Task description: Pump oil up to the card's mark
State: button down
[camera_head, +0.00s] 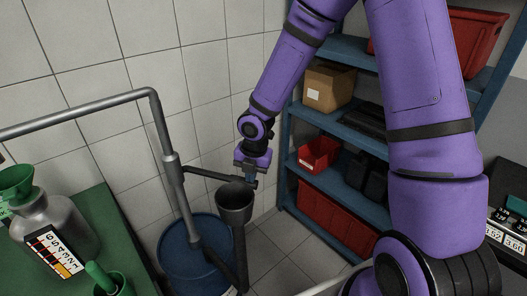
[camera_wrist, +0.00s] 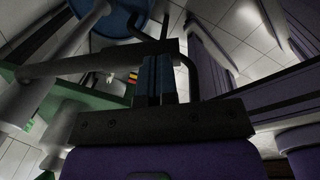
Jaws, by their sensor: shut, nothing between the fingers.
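The pump (camera_head: 172,172) is a grey pipe standing in a blue drum (camera_head: 195,255), with a spout pipe bending left over the green bench. Its dark lever (camera_head: 208,175) points right, towards my gripper (camera_head: 252,180). My gripper is shut and empty, its fingers at the lever's outer end; contact is unclear. In the wrist view, the blue fingers (camera_wrist: 158,80) are together close to a dark bar (camera_wrist: 112,58). A metal jug (camera_head: 45,220) with a green funnel (camera_head: 14,182) stands on the bench. A card (camera_head: 55,252) with coloured bands is at its front; its mark is not readable. The oil level is hidden.
A dark grey cup on a stand (camera_head: 235,205) is just below my gripper. A green container (camera_head: 112,285) sits at the front edge of the bench (camera_head: 95,205). Blue shelving (camera_head: 345,125) with red bins and a cardboard box is behind my arm at right. Bare floor tiles lie between.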

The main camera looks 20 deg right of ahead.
notch_tip(320, 180, up, 8)
jog(key=s+d, duration=0.1)
jog(key=d, duration=0.1)
jog(key=shift+s+r, duration=0.2)
jog(key=shift+s, duration=0.1)
dwell(2.1)
